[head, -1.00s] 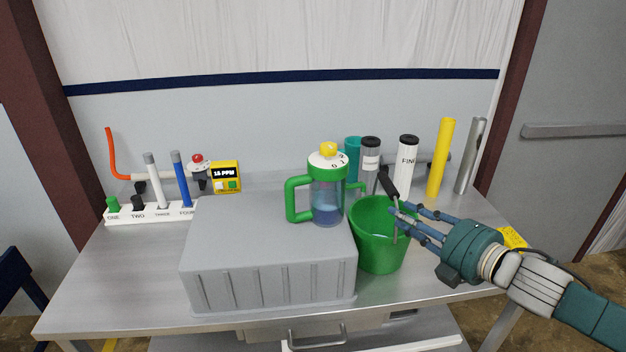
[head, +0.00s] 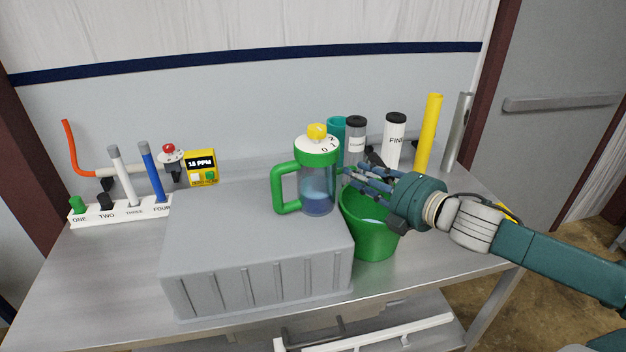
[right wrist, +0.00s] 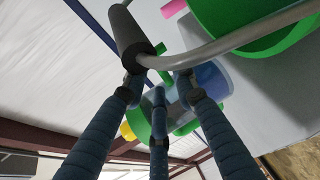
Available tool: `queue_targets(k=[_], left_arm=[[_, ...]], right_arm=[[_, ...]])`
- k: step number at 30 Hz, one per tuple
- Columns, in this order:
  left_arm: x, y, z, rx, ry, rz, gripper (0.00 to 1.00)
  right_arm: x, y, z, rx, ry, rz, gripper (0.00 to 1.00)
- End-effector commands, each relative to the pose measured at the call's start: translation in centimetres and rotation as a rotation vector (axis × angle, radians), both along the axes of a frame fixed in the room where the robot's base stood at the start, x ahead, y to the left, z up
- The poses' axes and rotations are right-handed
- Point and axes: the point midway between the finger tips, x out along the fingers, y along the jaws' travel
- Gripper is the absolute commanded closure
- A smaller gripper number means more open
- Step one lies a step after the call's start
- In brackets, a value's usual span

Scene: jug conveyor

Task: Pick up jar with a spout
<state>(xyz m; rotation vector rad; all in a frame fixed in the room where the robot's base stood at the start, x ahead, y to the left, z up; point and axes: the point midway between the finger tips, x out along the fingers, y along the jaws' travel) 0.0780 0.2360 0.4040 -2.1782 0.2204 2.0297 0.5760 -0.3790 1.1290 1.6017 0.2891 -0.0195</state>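The jar with a spout (head: 318,190) stands upright on the grey crate. It has a clear body with blue liquid, a green handle on its left, a white numbered lid and a yellow knob. My right gripper (head: 358,180) is open just right of the jar, above the green bucket, covering the spout side. In the right wrist view its three fingers (right wrist: 158,88) are spread, with the jar (right wrist: 212,80) beyond them. The bucket's dark handle grip (right wrist: 131,38) and wire cross near the fingertips; I cannot tell whether they touch. My left gripper is out of view.
The green bucket (head: 369,238) stands right of the grey crate (head: 235,235). Behind are a teal cylinder (head: 337,130), white containers, a yellow tube (head: 429,135) and a metal tube. The table's front left is clear.

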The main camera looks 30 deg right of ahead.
Motion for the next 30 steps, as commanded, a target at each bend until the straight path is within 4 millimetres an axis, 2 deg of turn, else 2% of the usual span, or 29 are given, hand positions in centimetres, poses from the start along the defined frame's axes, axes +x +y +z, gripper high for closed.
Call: queue_targets(k=[3,7,21,30], left_arm=[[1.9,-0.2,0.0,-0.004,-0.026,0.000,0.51],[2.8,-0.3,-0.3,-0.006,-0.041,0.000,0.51],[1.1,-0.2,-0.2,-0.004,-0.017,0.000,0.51],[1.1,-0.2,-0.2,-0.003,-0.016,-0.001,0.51]], right_arm=[[0.4,0.0,0.0,0.000,-0.001,-0.001,0.73],[1.3,0.0,0.0,-0.001,-0.004,-0.001,0.73],[4.7,0.3,-0.4,0.003,-0.002,-0.004,0.73],[5.2,0.5,-0.7,0.000,0.000,-0.001,0.73]])
